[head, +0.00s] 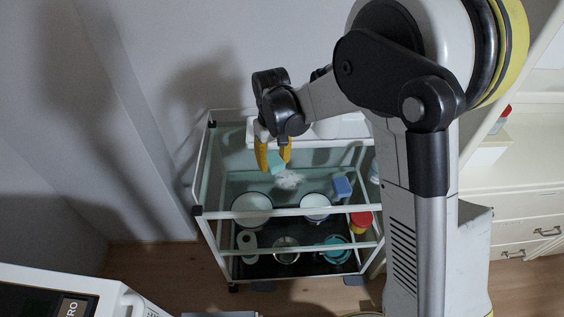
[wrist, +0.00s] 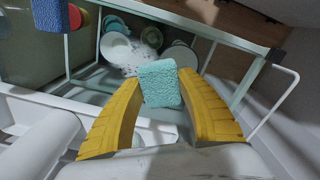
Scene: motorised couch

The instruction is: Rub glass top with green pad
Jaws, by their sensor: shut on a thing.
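My gripper (head: 272,152) has yellow fingers, and it is shut on a green pad (head: 276,163). In the wrist view the pad (wrist: 160,84) is a pale teal, rough-surfaced block between the two fingertips. The glass top (head: 228,166) is the upper pane of a white-framed trolley. The pad is over this glass in the head view; I cannot tell whether it touches it. A whitish speckled patch (head: 289,179) shows near the pad. It also shows in the wrist view (wrist: 125,57).
A blue sponge (head: 342,187) is at the trolley's right, with a red and yellow item (head: 361,221) below it. Plates and bowls (head: 252,208) show within the trolley. A white tray (head: 345,128) runs along the back. Walls stand close behind and left.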

